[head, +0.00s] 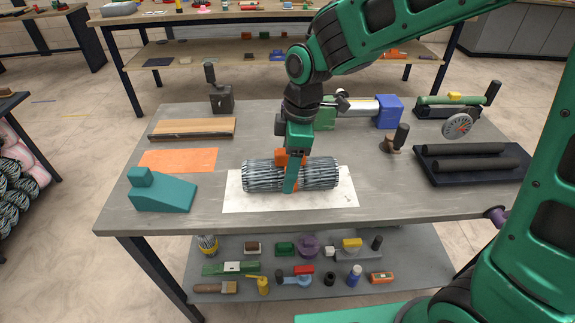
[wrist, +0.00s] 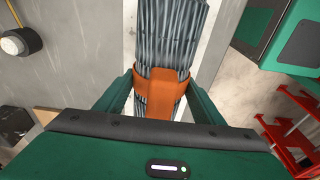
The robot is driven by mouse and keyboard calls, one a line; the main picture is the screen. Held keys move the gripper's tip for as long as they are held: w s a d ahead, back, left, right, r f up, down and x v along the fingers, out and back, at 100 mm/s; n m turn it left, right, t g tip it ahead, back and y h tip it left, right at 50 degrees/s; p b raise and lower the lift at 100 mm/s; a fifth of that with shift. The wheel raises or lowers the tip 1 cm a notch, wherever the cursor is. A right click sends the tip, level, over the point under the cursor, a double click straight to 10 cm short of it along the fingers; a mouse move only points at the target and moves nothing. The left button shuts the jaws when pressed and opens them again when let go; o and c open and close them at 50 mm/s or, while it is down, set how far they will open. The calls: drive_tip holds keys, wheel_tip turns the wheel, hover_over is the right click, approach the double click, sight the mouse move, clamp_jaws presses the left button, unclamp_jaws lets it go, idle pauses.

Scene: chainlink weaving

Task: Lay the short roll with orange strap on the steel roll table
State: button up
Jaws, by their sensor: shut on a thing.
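The short roll of grey chainlink (head: 318,173) with an orange strap around its middle lies lengthwise across the picture at the near part of the grey steel table (head: 240,119), over a white sheet. It also shows in the wrist view (wrist: 172,35), with the orange strap (wrist: 161,94) between the two green fingers. My gripper (head: 291,180) comes down from above and is shut on the roll at its strap. Whether the roll touches the sheet or hangs just over it, I cannot tell. The strap is partly hidden by my gripper in the head view.
A teal wedge block (head: 160,193), an orange sheet (head: 178,160) and a wooden board (head: 192,128) are on the left. A dark tray with black rolls (head: 472,163) is on the right. The white sheet (head: 245,203) has bare room around the roll. Tools lie on the lower shelf.

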drive_tip(key=shift+f, duration=0.25)
drive_tip(key=o, duration=1.6)
drive_tip(key=shift+o, duration=0.2)
drive_tip(key=r, duration=0.3)
drive_tip(key=d+r, duration=0.1)
drive_tip(key=r, duration=0.6)
drive_tip(key=shift+d+r, duration=0.3)
drive_tip(key=s+d+f+m+h, duration=0.15)
drive_tip(key=d+m, duration=0.35)
drive_tip(key=d, duration=0.5)
drive_tip(key=s+d+m, duration=0.3)
drive_tip(key=d+m, duration=0.3)
drive_tip(key=d, duration=0.4)
drive_tip(key=s+d+f+m, duration=0.4)
drive_tip(key=s+d+m, duration=0.9)
drive_tip(key=s, duration=0.3)
drive_tip(key=shift+s+d, duration=0.25)
drive_tip(key=shift+d, duration=0.35)
